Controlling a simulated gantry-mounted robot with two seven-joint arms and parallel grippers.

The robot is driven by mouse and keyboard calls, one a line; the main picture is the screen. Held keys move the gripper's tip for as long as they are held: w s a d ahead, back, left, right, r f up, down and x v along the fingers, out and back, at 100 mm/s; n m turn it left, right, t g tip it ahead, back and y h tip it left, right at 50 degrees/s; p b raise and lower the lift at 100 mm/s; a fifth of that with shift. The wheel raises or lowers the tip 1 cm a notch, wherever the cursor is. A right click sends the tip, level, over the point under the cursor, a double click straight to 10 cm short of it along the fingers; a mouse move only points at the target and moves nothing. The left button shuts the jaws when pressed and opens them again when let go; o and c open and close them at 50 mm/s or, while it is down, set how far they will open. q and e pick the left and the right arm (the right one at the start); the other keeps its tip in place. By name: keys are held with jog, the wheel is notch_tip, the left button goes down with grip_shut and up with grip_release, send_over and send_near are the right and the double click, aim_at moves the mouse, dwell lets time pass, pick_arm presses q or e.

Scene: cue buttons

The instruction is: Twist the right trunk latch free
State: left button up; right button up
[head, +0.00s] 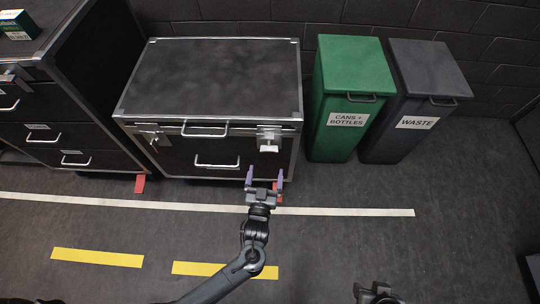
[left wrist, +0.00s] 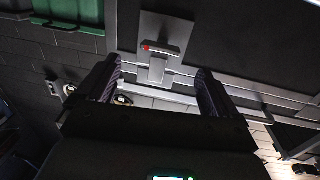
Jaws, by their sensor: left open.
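The black trunk (head: 215,80) with silver edges stands against the wall, lid down. Its right latch (head: 268,139) is a pale metal piece at the front right, just under the lid edge. In the left wrist view the latch (left wrist: 158,62) has a crosswise handle with a red spot at one end. My left gripper (head: 265,176) is open and empty, in front of and below the latch in the head view. In the left wrist view its two purple-grey fingers (left wrist: 159,80) are spread, with the latch beyond them, untouched as far as I can see. My right gripper (head: 376,292) shows only partly at the bottom edge.
The trunk's left latch (head: 152,139) and front handles lie to the left. A green bin (head: 350,110) and a grey waste bin (head: 418,105) stand close on the right. A drawer cabinet (head: 60,100) is at left. The floor in front is open.

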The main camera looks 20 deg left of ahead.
aim_at(269, 147)
pick_arm(q)
jog(key=b+x, duration=0.2)
jog(key=x, duration=0.5)
jog(key=shift+w+b, duration=0.4)
jog(key=shift+a, duration=0.2)
